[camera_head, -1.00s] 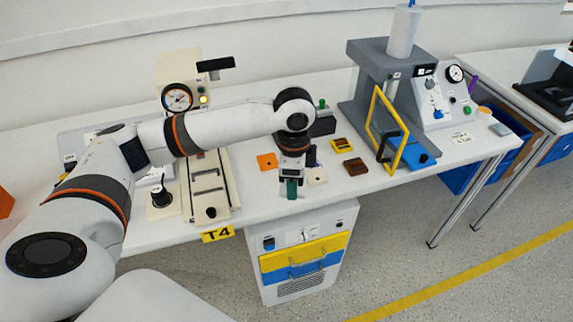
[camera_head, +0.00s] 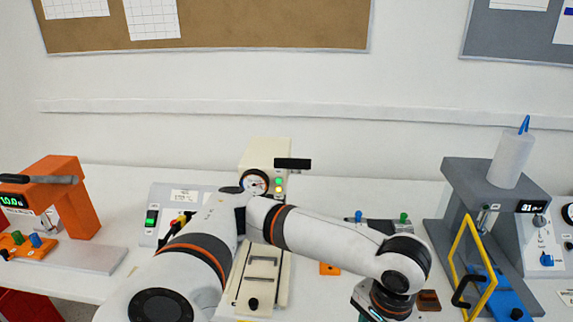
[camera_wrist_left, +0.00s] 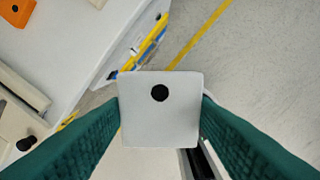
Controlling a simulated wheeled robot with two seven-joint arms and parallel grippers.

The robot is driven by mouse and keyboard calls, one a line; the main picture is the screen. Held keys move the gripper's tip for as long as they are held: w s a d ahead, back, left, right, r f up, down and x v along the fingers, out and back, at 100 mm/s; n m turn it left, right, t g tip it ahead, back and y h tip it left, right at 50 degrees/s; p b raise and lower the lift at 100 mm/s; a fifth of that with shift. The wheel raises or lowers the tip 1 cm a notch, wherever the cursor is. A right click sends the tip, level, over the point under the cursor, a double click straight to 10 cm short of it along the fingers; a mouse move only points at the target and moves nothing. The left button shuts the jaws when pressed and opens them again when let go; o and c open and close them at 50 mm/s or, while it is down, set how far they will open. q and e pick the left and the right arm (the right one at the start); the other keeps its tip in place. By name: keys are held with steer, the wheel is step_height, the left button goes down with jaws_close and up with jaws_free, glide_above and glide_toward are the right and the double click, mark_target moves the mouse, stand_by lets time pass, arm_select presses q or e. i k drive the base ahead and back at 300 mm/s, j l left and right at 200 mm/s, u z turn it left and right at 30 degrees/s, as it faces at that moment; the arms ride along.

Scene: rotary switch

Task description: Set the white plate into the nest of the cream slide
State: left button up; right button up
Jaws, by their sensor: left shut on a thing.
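The white plate (camera_wrist_left: 135,108) is square with a dark round hole. In the left wrist view it sits between the green fingers of my left gripper (camera_wrist_left: 160,112), which is shut on it. Floor shows behind the plate, past the bench edge. In the head view my left wrist is at the bottom, and its fingers and the plate are out of frame. The cream slide (camera_head: 273,290) lies on the bench left of that wrist, with a black knob at its front. It shows partly at the left of the wrist view (camera_wrist_left: 12,118). I cannot make out its nest. My right gripper is not in view.
The cream gauge unit (camera_head: 263,153) stands behind the slide. An orange plate (camera_head: 329,269) lies right of the slide. A brown block (camera_head: 429,300) and the grey press (camera_head: 455,215) with its yellow frame stand farther right. An orange machine (camera_head: 68,190) stands far left.

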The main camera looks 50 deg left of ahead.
mark_target(258, 288)
steer(key=i+l+u, duration=0.1)
steer(key=u, duration=0.3)
steer(key=i+l+u, duration=0.1)
steer(key=u, duration=0.3)
steer(key=i+l+u, duration=0.1)
steer(key=u, duration=0.3)
